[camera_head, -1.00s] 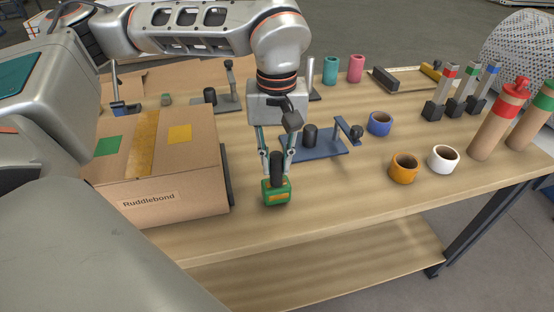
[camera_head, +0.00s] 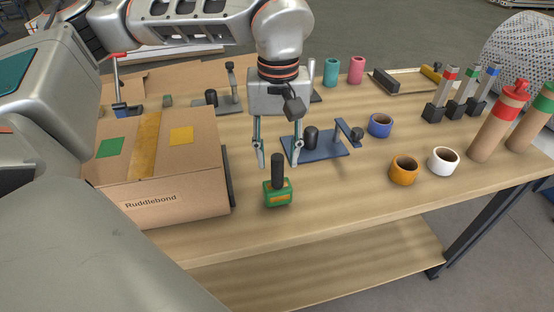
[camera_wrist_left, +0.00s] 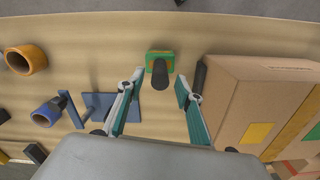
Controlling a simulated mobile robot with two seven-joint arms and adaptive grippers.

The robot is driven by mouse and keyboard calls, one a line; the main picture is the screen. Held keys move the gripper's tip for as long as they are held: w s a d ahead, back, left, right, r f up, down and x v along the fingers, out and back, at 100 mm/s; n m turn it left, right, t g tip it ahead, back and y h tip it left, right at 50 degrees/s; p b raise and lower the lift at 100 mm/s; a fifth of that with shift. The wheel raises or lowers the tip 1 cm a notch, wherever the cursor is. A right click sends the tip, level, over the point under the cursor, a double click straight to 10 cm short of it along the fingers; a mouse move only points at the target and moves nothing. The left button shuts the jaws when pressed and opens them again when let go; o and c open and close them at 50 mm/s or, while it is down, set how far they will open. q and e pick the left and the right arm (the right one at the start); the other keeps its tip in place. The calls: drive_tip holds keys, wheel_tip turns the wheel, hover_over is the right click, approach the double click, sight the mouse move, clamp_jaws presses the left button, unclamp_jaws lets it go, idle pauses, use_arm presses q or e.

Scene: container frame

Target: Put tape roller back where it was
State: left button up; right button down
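A green block tool with an upright black handle (camera_head: 277,190), apparently the tape roller, stands on the wooden table to the right of the cardboard box. It also shows in the left wrist view (camera_wrist_left: 160,63), near the top middle. My left gripper (camera_head: 278,164) is open and empty, its two fingers spread at about the height of the handle's top and apart from it. In the left wrist view the spread fingers (camera_wrist_left: 160,77) have the tool between and beyond their tips. My right gripper is not in view.
The cardboard box (camera_head: 175,200) stands close on the left. A blue stand (camera_head: 325,146) is behind the tool. Orange (camera_head: 404,171), white (camera_head: 443,160) and blue (camera_head: 380,124) tape rolls lie to the right. The table front right of the tool is clear.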

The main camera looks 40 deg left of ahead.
use_arm(q)
wheel_tip(320, 180, up, 9)
drive_tip(key=shift+r+p, duration=0.1)
drive_tip(key=shift+p, duration=0.55)
drive_tip(key=shift+r, duration=0.3)
